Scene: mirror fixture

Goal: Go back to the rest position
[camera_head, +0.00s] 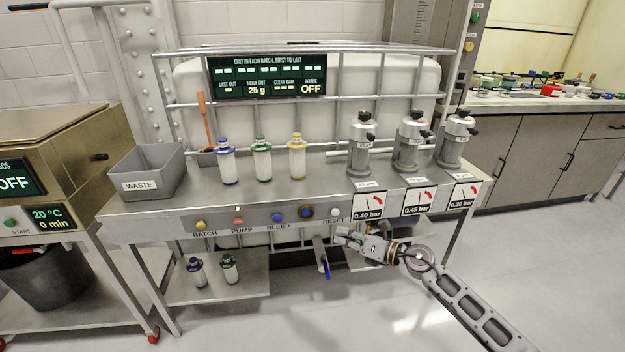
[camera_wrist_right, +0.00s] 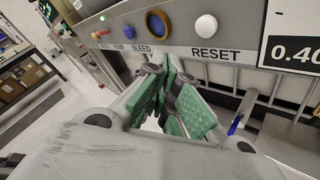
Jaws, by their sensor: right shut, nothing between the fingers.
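My right gripper (camera_head: 345,237) is in front of the bench's front panel, a little below the RESET label. Its arm comes in from the lower right. In the right wrist view my right gripper (camera_wrist_right: 165,85) shows green finger pads that meet, with nothing between them. The white RESET button (camera_wrist_right: 206,27) is just above and beyond the fingertips, apart from them as far as I can see. The blue BLEED button (camera_head: 305,213) is to its left. My left gripper is in neither view.
The steel bench (camera_head: 330,182) carries a grey WASTE bin (camera_head: 146,172), several capped cartridges and three grey housings with gauges. A tap with a blue handle (camera_head: 325,268) hangs below the panel, near my right gripper. Two cartridges stand on the lower shelf (camera_head: 250,285). The floor at the right is clear.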

